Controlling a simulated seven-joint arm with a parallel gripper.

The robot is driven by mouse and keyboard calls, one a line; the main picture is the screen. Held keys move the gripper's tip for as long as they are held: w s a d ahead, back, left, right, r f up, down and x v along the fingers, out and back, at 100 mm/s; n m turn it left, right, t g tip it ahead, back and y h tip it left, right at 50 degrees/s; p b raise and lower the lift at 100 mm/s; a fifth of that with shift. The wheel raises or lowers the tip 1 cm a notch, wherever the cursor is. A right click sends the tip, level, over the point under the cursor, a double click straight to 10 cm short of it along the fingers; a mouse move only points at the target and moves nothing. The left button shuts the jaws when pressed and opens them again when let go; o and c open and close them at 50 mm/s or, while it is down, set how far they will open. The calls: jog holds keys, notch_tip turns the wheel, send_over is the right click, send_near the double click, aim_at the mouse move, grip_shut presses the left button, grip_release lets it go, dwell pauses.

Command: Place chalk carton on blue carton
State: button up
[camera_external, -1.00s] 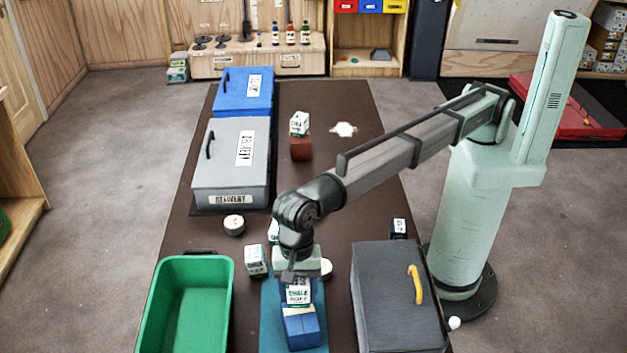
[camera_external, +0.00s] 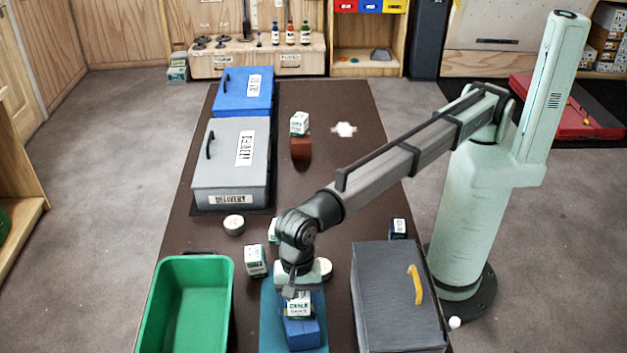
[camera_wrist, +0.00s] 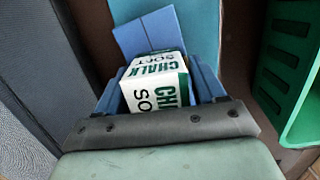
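The chalk carton (camera_external: 298,305) is white with a green band and lettering. In the wrist view the chalk carton (camera_wrist: 158,82) sits between the two blue fingers of my gripper (camera_wrist: 160,92), which is shut on it. The blue carton (camera_external: 302,334) lies on the teal mat (camera_external: 270,318) at the front of the table. It shows beyond the chalk carton in the wrist view (camera_wrist: 146,32). My gripper (camera_external: 298,296) points down over the blue carton. The chalk carton is at its top; I cannot tell whether they touch.
A green bin (camera_external: 189,305) stands left of the mat and a dark grey case (camera_external: 385,300) stands right. Another white-green carton (camera_external: 255,260) and a round tin (camera_external: 234,225) are nearby. Grey (camera_external: 225,170) and blue (camera_external: 232,95) boxes are farther back.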

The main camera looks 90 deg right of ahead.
jog(key=shift+o, duration=0.8)
jog(key=r, duration=0.4)
jog(key=d+r, duration=0.1)
jog(key=r, duration=0.7)
jog(key=shift+d+r, duration=0.1)
jog(key=shift+d, duration=0.3)
jog(key=shift+o, duration=0.4)
